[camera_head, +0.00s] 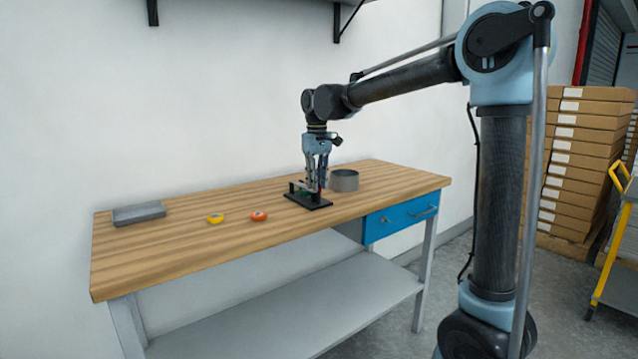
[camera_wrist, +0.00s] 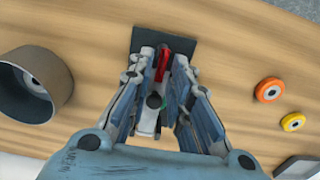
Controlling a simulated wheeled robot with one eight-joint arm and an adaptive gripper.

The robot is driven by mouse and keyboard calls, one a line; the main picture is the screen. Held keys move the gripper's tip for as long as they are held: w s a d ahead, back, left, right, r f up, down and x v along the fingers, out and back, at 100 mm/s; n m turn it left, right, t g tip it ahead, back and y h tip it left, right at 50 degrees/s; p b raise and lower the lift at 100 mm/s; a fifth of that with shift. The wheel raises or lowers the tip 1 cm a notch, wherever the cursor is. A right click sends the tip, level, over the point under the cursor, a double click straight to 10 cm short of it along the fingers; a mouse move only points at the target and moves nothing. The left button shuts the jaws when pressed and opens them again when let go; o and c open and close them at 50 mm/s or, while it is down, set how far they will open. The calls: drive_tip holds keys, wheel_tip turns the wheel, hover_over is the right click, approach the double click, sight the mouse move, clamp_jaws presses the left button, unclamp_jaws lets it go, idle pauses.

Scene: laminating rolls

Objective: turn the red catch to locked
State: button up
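The red catch (camera_wrist: 163,61) stands on a black base plate (camera_wrist: 181,46), seen in the wrist view. The plate also shows in the head view (camera_head: 318,205) on the workbench. A pale part of the fixture (camera_wrist: 147,121) shows between my fingers. My gripper (camera_wrist: 165,60) points down over the fixture, with one fingertip on each side of the red catch. The fingers look partly open, with a narrow gap; contact with the catch is not clear. The catch's lock marks are not visible.
A grey open cylinder (camera_head: 344,180) stands close to the right of the fixture. Bench space between the rolls and fixture is clear.

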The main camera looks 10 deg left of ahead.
drive_tip(key=shift+s+r, duration=0.1)
wheel_tip(320, 180, up, 12)
idle(0.8)
drive_tip(key=s+d+f+m, duration=0.2)
drive_tip(key=d+f, duration=0.2)
drive_tip(key=d, duration=0.5)
drive_tip(key=s+d+f+m+t, duration=0.1)
drive_tip(key=s+d+f, duration=0.2)
drive_tip(key=d, duration=0.6)
drive_tip(key=s+d+f+m, duration=0.2)
drive_tip(key=d+f, duration=0.2)
drive_tip(key=d, duration=0.5)
drive_tip(key=s+d+f+m, duration=0.2)
drive_tip(key=s+d+f, duration=0.5)
drive_tip(key=f, duration=0.4)
drive_tip(key=s+d+f+m+t, duration=0.1)
drive_tip(key=s+d+f+m, duration=0.1)
drive_tip(key=s+d+f, duration=0.5)
wheel_tip(320, 180, down, 4)
drive_tip(key=s, duration=0.3)
drive_tip(key=shift+d+m, duration=0.3)
drive_tip(key=shift+d, duration=0.1)
drive_tip(key=shift+r, duration=0.1)
